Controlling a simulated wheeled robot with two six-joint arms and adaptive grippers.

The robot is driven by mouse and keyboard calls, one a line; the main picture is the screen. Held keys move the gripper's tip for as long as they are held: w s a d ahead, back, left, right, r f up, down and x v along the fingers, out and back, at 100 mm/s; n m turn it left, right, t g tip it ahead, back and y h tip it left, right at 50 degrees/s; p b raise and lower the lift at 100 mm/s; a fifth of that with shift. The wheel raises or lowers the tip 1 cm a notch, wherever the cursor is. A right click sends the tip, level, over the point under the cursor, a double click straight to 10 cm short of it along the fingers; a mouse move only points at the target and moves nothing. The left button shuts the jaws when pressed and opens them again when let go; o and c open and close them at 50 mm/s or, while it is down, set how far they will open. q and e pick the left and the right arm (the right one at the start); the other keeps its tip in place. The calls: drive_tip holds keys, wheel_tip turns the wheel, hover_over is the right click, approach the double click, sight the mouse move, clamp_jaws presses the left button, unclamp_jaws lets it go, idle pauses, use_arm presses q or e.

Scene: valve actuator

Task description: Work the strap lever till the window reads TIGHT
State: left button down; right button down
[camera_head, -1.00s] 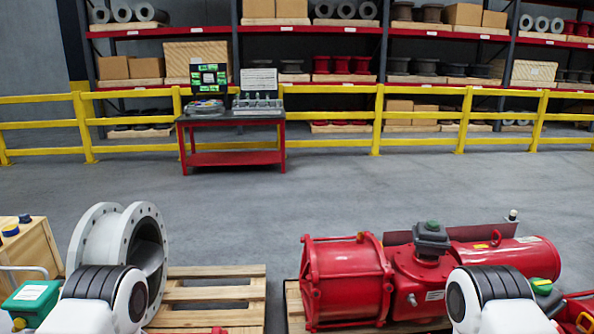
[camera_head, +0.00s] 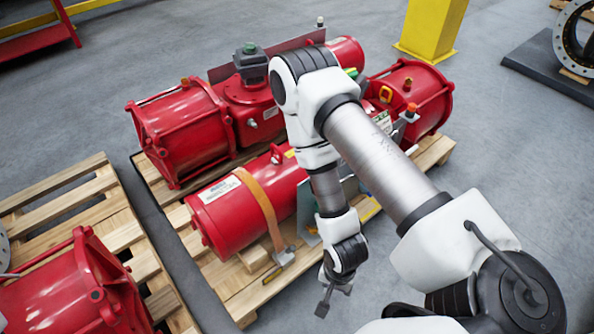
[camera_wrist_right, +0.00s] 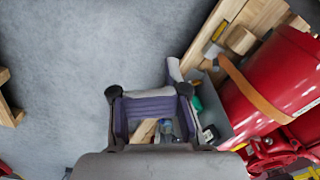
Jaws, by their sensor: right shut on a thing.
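An orange strap (camera_head: 258,205) runs over a red cylinder (camera_head: 228,212) on the right-hand pallet. A small metal strap lever (camera_head: 284,256) with a yellow end sits at the strap's low end, near the pallet edge. The strap (camera_wrist_right: 255,92) and lever (camera_wrist_right: 213,48) also show at the upper right in the wrist view. No reading window is legible. My right gripper (camera_head: 325,300) hangs right of and in front of the lever, apart from it. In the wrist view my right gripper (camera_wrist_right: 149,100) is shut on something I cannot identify. My left gripper is out of view.
More red actuators (camera_head: 185,130) lie behind on the same wooden pallet (camera_head: 235,300). Another pallet (camera_head: 60,205) stands at the left. A grey-blue panel or box (camera_head: 308,205) is close behind my right forearm. A yellow post (camera_head: 432,28) stands behind.

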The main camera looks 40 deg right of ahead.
sight(289, 252)
drive_tip(key=w+d+f+m+t+b, duration=0.2)
drive_tip(key=w+f+m+b, duration=0.3)
drive_tip(key=f+b, duration=0.3)
drive_tip(key=w+d+f+m+t+y+b, duration=0.1)
drive_tip(key=w+d+f+m+b, duration=0.3)
drive_tip(key=f+m+b, duration=0.4)
drive_tip(key=w+d+f+m+t+b, duration=0.3)
drive_tip(key=w+f+m+b, duration=0.3)
drive_tip(key=b, duration=1.3)
wheel_tip(289, 252, down, 3)
drive_tip(key=shift+d+r+m+t, duration=0.15)
drive_tip(key=shift+d+m+t, duration=0.2)
drive_tip(key=shift+m, duration=0.35)
drive_tip(key=shift+b, duration=0.3)
drive_tip(key=b+x, duration=0.9)
drive_tip(key=x, duration=0.2)
drive_tip(key=shift+w+a+r+b, duration=0.3)
drive_tip(key=shift+w+a+r, duration=0.1)
drive_tip(key=shift+w+r, duration=0.3)
drive_tip(key=shift+w+a+r+b, duration=0.25)
drive_tip(key=shift+w+a+r, duration=0.2)
drive_tip(key=shift+w, duration=0.35)
